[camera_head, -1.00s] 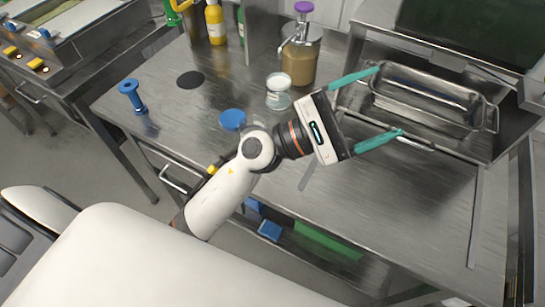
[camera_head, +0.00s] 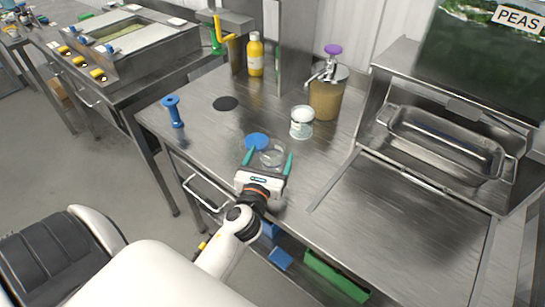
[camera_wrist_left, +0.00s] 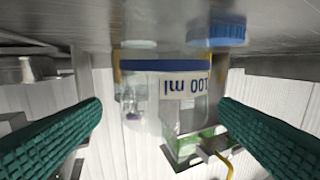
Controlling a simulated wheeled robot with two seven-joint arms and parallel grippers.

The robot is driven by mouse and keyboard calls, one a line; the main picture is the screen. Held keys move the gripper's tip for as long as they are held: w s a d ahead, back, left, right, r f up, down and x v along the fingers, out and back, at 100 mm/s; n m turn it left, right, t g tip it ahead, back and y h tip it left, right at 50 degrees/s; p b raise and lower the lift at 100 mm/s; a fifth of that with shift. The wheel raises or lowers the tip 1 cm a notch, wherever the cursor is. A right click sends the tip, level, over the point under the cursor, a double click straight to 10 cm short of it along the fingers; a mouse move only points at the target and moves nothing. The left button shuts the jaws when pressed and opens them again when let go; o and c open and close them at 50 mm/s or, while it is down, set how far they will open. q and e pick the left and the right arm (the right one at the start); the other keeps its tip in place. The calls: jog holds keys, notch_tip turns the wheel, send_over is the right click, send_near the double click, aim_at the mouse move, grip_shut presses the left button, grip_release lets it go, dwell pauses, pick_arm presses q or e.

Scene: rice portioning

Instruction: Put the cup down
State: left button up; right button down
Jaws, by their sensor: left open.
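A clear cup (camera_head: 272,154) is on the steel worktop. In the left wrist view, which is upside down, the clear cup (camera_wrist_left: 165,100) bears a "100 ml" label and shows between the fingers, with a gap to each. My left gripper (camera_head: 268,160) is open, with a teal finger on either side of the cup. The cup looks upright against the worktop; its far side is partly unclear. My right gripper is not in view.
A blue round lid (camera_head: 256,140) lies just behind the cup. A jar with white contents (camera_head: 302,122) and a purple-knobbed dispenser (camera_head: 326,95) stand behind right. A blue spool-shaped object (camera_head: 173,112) is left. A steel pan (camera_head: 445,140) is right. The worktop's front right is clear.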

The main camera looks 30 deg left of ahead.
aim_at(275, 143)
pick_arm(q)
jog(key=x, duration=0.3)
jog(key=p+x, duration=0.1)
jog(key=x, duration=0.1)
jog(key=shift+w+a+f, duration=0.1)
jog(key=shift+a+f, duration=0.15)
jog(key=c, duration=1.1)
